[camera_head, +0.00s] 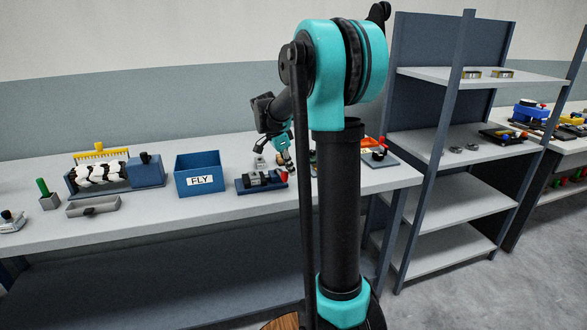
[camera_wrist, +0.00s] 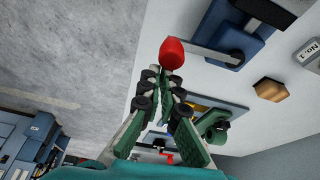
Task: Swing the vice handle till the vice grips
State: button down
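The vice (camera_head: 262,181) is a low dark-blue block with grey jaws on the bench, right of the blue FLY bin. In the wrist view the blue vice body (camera_wrist: 232,35) is at the top. A grey arm runs left from it to a red handle knob (camera_wrist: 171,53). In the head view my gripper (camera_head: 284,158) is above the bench behind the vice. The gap between the vice jaws cannot be made out.
The blue FLY bin (camera_head: 200,175) and a roller machine (camera_head: 97,175) are on the bench to the left. A red-knobbed device on a plate (camera_head: 380,157) is to the right. A grey shelf unit (camera_head: 440,205) stands beyond the bench's right end.

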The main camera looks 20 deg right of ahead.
jog(key=shift+s+a, duration=0.1)
jog(key=shift+a, duration=0.45)
jog(key=d, duration=0.4)
notch_tip(320, 180, up, 9)
jog(key=a+m, duration=0.1)
jog(key=a, duration=0.1)
notch_tip(320, 180, down, 9)
jog(key=m, duration=0.1)
jog(key=shift+w+g, duration=0.3)
jog(key=shift+g, duration=0.1)
dwell(0.6)
